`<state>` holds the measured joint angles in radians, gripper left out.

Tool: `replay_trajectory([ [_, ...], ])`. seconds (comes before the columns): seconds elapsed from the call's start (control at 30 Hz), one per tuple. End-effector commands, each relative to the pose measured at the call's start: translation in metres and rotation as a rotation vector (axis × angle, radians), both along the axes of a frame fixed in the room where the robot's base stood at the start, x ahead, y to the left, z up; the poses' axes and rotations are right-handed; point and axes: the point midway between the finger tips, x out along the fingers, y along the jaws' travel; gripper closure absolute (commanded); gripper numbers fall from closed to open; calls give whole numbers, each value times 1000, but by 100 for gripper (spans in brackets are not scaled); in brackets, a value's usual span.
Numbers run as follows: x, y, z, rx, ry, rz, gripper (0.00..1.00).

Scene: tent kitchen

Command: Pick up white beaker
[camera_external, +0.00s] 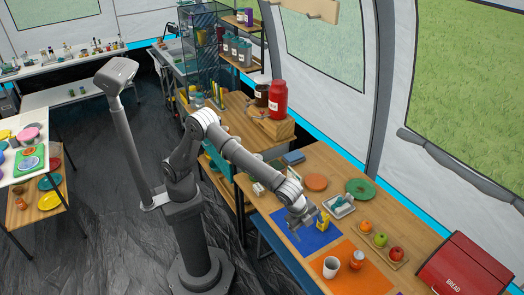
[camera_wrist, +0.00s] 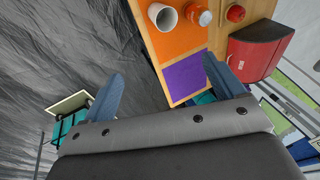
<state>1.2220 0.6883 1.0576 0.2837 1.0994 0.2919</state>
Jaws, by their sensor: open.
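The white beaker (camera_external: 331,266) stands upright on the orange mat (camera_external: 362,281) near the front edge of the wooden counter. In the wrist view the beaker (camera_wrist: 163,16) is at the top, its open rim facing the camera. My gripper (camera_external: 301,222) hangs over the blue mat, up and to the left of the beaker in the external view. In the wrist view my gripper (camera_wrist: 160,85) has its two blue fingers spread wide apart, with nothing between them. The fingers are clear of the beaker.
An orange-and-white bottle (camera_external: 356,260) stands just right of the beaker. A yellow item (camera_external: 323,221) is close beside my gripper. A fruit tray (camera_external: 379,240) and a red bread box (camera_external: 466,270) lie farther right. The blue mat (camera_external: 291,236) has free room.

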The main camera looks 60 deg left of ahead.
Motion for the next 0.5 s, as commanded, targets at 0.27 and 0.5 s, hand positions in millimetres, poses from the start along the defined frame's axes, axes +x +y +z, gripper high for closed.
replay_trajectory([
  [0.27, 50, -3, -65, -56, 183, -4, 13],
  [0.5, 101, -3, -117, -178, 327, 7, 13],
])
